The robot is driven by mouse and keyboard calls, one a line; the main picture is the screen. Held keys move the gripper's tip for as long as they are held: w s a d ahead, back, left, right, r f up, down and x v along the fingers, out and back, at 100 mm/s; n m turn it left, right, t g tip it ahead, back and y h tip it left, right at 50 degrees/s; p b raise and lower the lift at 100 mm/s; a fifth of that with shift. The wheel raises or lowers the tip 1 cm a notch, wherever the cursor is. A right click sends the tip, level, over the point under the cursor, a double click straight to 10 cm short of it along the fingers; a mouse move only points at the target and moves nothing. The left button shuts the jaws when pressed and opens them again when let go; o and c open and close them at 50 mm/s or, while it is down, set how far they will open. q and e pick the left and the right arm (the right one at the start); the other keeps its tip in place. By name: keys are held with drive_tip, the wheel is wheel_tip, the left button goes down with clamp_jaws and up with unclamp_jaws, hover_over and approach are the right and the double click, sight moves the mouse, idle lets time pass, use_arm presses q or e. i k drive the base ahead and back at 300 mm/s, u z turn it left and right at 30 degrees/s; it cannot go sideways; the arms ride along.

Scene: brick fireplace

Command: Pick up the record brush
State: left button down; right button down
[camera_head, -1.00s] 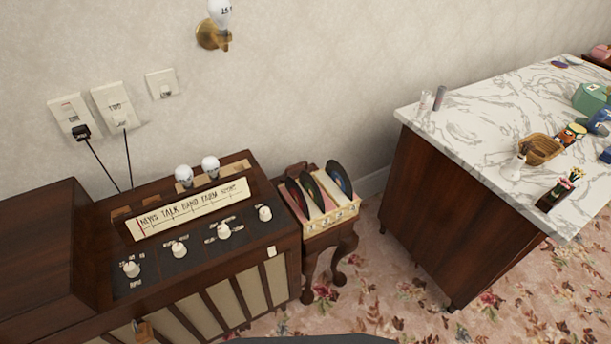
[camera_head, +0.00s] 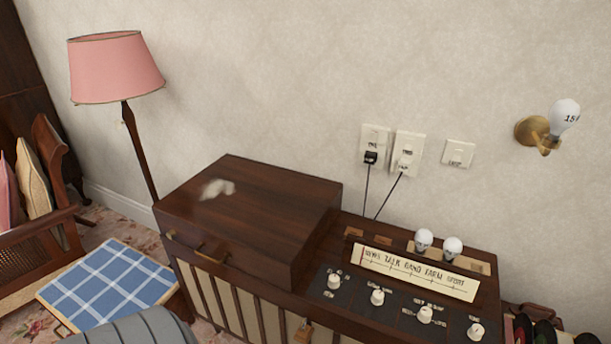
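I cannot make out a record brush for certain in the head view. A dark wooden cabinet with a radio panel (camera_head: 345,303) stands against the wall, with a closed raised lid box (camera_head: 265,205) on its left part. A pale, whitish smudge or patch (camera_head: 217,188) lies on top of that box; I cannot tell what it is. Neither of my grippers is in view.
A pink-shaded lamp (camera_head: 115,68) stands left of the cabinet. A blue checked cloth (camera_head: 108,284) lies lower left, near a wooden chair (camera_head: 55,185). Records (camera_head: 540,330) are partly cut off at lower right. Two bulbs (camera_head: 424,240) stick up from the panel.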

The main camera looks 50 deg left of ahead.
sight(537, 312)
drive_tip(key=u, duration=0.3)
drive_tip(key=k, duration=1)
drive_tip(key=z, duration=0.2)
drive_tip(key=i, duration=1.4)
drive_tip(key=u, duration=0.8)
